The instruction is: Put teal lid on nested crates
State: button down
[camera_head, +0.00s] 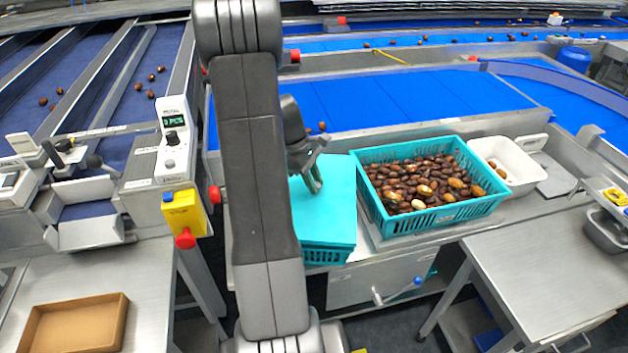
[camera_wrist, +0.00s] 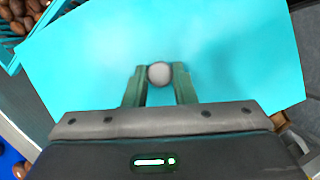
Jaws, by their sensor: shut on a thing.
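The teal lid (camera_head: 336,212) is a flat sheet that lies over the top of a teal crate (camera_head: 325,256), whose slotted wall shows below the lid's front edge. My arm hides the lid's left part, and I cannot tell how many crates are nested beneath. My gripper (camera_head: 315,187) is at the middle of the lid. In the wrist view the lid (camera_wrist: 235,60) fills most of the picture, and my gripper (camera_wrist: 159,78) is shut on a round pale knob (camera_wrist: 159,73) on it. I cannot tell whether the lid fully touches the crate rim.
A teal crate full of dates (camera_head: 467,212) stands just right of the lid. A white tub (camera_head: 521,176) is beyond it. A yellow box with a red button (camera_head: 184,213) is at left. A brown tray (camera_head: 74,325) lies on the left bench. The right bench (camera_head: 550,260) has clear room.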

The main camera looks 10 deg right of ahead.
jog(key=shift+f, duration=0.15)
jog(key=c, duration=0.7)
grip_release()
jog(key=shift+r+p, duration=2.7)
jog(key=shift+r, duration=0.9)
jog(key=shift+f, duration=0.2)
notch_tip(320, 180, down, 7)
jog(key=b, duration=0.5)
jog(key=shift+r, duration=0.1)
